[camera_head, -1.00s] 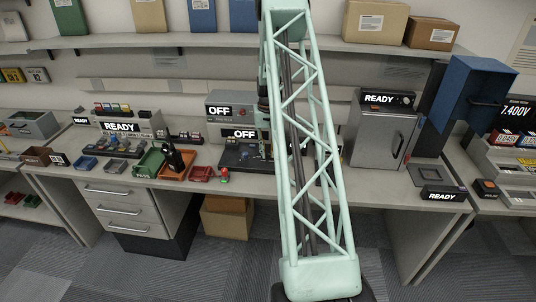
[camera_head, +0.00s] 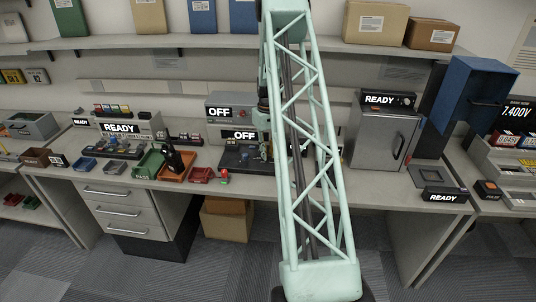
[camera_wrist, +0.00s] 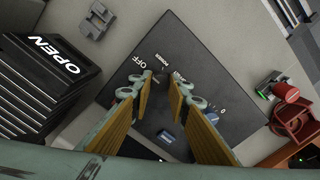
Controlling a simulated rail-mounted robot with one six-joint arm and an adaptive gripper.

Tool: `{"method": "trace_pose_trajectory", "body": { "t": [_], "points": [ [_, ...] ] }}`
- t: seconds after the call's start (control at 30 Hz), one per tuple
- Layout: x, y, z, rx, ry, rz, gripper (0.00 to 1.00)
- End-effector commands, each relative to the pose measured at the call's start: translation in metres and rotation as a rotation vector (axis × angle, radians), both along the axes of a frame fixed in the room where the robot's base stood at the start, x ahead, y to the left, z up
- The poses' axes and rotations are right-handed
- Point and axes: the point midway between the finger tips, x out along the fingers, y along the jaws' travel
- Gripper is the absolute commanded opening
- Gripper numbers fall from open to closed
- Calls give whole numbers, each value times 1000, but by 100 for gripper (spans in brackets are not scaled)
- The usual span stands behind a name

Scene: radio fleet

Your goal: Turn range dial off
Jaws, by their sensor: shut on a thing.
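In the wrist view a dark panel (camera_wrist: 205,50) carries white OFF and POWER lettering and a 0 mark. My gripper (camera_wrist: 161,83) reaches down to this panel with its two yellow-padded fingers close together. It is shut on the range dial, which is mostly hidden between the fingertips. A small blue knob or block (camera_wrist: 166,137) shows between the fingers, lower in the view. In the head view the dark panel (camera_head: 232,160) lies on the bench, and my arm covers much of the gripper. Two displays behind it read OFF, an upper one (camera_head: 219,112) and a lower one (camera_head: 243,135).
In the wrist view a red knob and red bin (camera_wrist: 290,112) stand to the right, and a dark block marked OPEN (camera_wrist: 50,60) to the left. In the head view red bins (camera_head: 201,175) stand left of the panel and a grey cabinet (camera_head: 385,135) stands right.

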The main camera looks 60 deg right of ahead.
Motion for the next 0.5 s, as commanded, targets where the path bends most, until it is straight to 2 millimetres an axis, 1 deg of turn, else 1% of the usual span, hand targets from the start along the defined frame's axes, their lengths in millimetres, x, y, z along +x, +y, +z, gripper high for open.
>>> {"method": "trace_pose_trajectory", "body": {
  "t": [0.1,0.13,0.27,0.5],
  "points": [
    [0,0,0,0,0,0,6],
    [0,0,0,0,0,0,18],
    [0,0,0,0,0,0,30],
    [0,0,0,0,0,-1,30]
  ]
}}
